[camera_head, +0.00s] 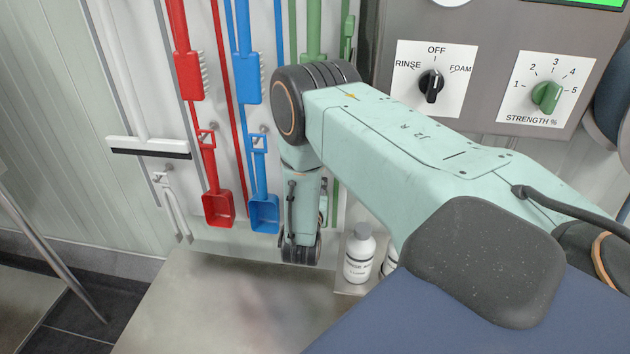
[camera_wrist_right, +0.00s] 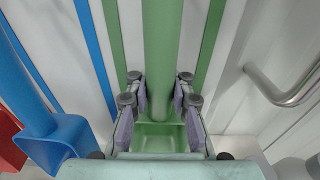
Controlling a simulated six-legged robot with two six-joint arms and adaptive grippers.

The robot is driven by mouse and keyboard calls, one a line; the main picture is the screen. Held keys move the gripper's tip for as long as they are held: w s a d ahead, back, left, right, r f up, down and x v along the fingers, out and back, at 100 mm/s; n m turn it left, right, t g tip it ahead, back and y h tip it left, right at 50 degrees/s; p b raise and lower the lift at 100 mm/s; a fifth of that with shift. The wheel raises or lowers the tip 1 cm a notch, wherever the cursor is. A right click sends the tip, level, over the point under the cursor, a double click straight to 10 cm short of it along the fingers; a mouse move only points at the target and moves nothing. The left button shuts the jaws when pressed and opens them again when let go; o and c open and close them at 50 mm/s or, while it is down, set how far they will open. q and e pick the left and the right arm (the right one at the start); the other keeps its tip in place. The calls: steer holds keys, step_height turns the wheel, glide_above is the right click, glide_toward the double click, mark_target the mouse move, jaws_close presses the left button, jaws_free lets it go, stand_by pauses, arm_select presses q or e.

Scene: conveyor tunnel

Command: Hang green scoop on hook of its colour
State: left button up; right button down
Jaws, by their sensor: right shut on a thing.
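The green scoop shows in the right wrist view as a thick green handle (camera_wrist_right: 162,50) with its pan below, close to the wall. My right gripper (camera_wrist_right: 160,92) has its padded fingers on both sides of the handle, just above the pan, and is shut on it. In the head view my right arm crosses in front and hides most of the scoop and the gripper. The green hook is not visible in either view; I cannot tell whether the scoop's top touches it. My left gripper is not in view.
A red scoop (camera_head: 217,207) and a blue scoop (camera_head: 264,214) hang at left, below a red brush (camera_head: 188,75) and a blue brush (camera_head: 247,78). A squeegee (camera_head: 150,147) hangs further left. A white bottle (camera_head: 359,256) stands right. A bent metal bar (camera_wrist_right: 285,92) is right of the scoop.

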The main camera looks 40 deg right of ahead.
steer(key=shift+f+b, duration=0.45)
steer(key=shift+f, duration=0.3)
steer(key=c, duration=1.1)
jaws_free()
steer(key=v, duration=1.2)
